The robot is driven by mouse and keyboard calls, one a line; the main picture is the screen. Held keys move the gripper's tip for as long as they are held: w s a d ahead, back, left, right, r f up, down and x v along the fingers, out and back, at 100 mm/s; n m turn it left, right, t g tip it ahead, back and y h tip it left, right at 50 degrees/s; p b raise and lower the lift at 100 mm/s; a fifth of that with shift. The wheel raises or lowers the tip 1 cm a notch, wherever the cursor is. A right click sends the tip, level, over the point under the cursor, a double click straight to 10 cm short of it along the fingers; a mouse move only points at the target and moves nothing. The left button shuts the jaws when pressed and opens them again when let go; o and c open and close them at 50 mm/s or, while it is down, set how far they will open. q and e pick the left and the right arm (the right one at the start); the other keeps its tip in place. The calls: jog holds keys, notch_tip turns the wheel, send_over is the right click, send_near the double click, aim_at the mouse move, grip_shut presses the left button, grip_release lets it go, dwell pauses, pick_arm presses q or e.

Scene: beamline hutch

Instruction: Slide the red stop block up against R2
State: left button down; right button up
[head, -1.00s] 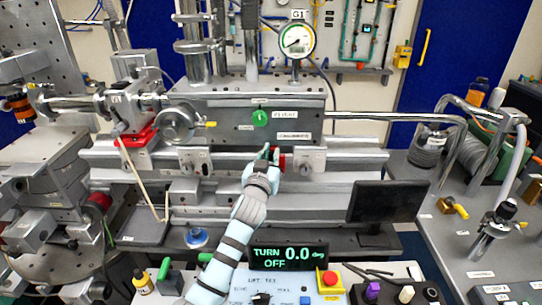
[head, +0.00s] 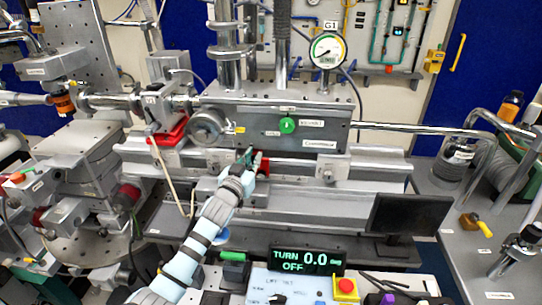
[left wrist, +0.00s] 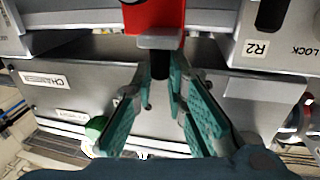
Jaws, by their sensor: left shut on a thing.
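The red stop block (head: 265,166) sits on the rail in the middle of the bench, between two grey blocks. In the left wrist view its red body (left wrist: 155,15) is at the top, with a grey plate and a dark post below. My left gripper (head: 254,163) is shut on the stop block by this post; its teal fingers (left wrist: 163,85) lie either side of it. R2 (left wrist: 257,30) is the labelled grey block right of the stop block in the wrist view, with a gap between them. In the head view R2 (head: 220,161) is the left grey block. My right gripper is out of view.
The other grey block (head: 333,168) stands to the right on the same rail. The grey housing with a green knob (head: 287,125) rises behind the rail. A dark monitor (head: 410,213) and the display reading 0.0 (head: 307,260) are in front.

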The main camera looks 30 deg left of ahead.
pick_arm(q)
jog(key=a, duration=0.1)
jog(key=s+a, duration=0.1)
jog(key=a, duration=0.2)
jog(key=shift+s+a, duration=0.2)
jog(key=shift+s, duration=0.15)
jog(key=c, duration=1.9)
grip_release()
jog(key=o, duration=0.3)
jog(key=shift+s+a, duration=0.1)
